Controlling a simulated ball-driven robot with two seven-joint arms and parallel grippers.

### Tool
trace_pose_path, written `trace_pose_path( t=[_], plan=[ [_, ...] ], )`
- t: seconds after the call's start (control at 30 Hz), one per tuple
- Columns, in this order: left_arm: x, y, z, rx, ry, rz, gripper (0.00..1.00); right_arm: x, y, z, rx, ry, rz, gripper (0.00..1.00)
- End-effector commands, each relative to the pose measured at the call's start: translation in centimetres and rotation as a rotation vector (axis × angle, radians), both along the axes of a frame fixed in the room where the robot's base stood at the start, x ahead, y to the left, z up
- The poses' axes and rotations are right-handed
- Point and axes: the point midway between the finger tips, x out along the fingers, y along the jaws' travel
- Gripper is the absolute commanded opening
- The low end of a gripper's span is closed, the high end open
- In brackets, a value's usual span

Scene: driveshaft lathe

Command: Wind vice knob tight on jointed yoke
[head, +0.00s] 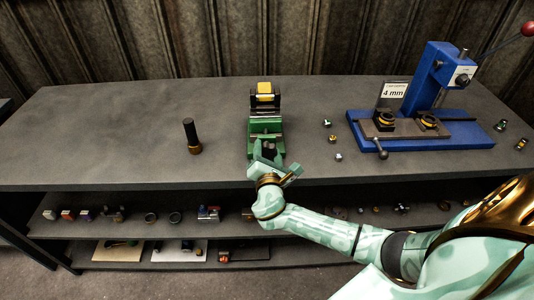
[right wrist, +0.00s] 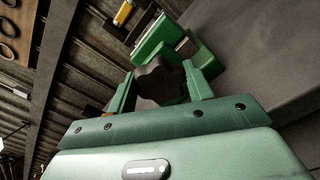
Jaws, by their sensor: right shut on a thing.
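The green vice (head: 265,126) stands on the grey bench, near its front edge. A yellow-and-dark piece with a shiny bar (head: 265,90) sits at the vice's far end. I cannot tell clearly whether it is the jointed yoke. My right gripper (head: 268,157) is at the vice's near end, shut on the dark lobed vice knob (right wrist: 158,84). In the right wrist view, a finger lies on each side of the knob, and the green vice body (right wrist: 160,42) is behind it. My left gripper is not in view.
A black cylinder with a brass base (head: 191,136) stands left of the vice. A blue press (head: 432,90) with a "4 mm" sign is on the right, with small parts (head: 327,124) beside it. Shelves (head: 150,200) below hold several small parts. The bench's left side is clear.

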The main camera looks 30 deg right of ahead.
Motion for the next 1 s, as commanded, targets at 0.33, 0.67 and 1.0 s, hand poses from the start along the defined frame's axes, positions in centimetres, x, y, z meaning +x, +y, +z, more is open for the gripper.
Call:
trace_pose_path(
  t=[0.33, 0.67, 1.0],
  plan=[
    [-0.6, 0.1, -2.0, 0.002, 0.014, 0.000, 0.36, -0.1, 0.0, -0.6, 0.284, -0.169, -0.003, 0.28],
    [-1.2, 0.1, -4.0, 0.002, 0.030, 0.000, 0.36, -0.1, -0.1, -0.7, 0.545, -0.330, -0.002, 0.28],
    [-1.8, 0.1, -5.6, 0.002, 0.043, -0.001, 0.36, -0.1, -0.1, -0.7, 0.749, -0.455, -0.002, 0.28]
  ],
)
